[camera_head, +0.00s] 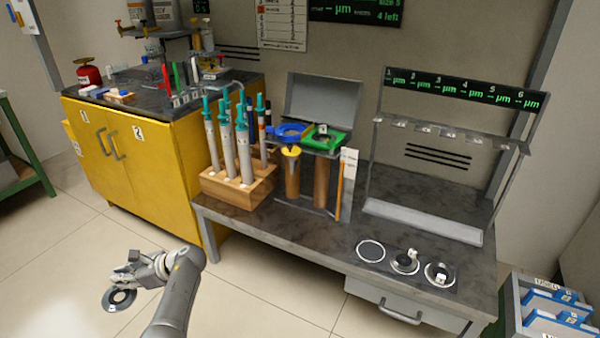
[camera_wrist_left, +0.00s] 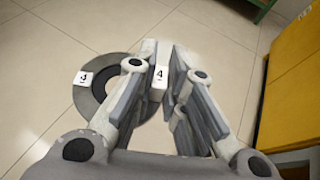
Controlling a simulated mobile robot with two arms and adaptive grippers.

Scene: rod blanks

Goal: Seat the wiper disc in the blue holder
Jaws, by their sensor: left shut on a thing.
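The wiper disc (camera_head: 109,302) is a dark flat ring held above the floor at the lower left of the head view. The blue holder (camera_head: 288,131) is a blue ring on the stand at the back of the dark bench, far to the right of the gripper. My right gripper is out of view.
A green holder (camera_head: 335,143) is beside the blue one. A wooden rack (camera_head: 237,188) of tubes stands left of the stand. Two discs (camera_head: 404,262) (camera_head: 440,274) lie on ringed spots by an empty ring (camera_head: 370,251). A yellow cabinet (camera_head: 150,150) stands at left.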

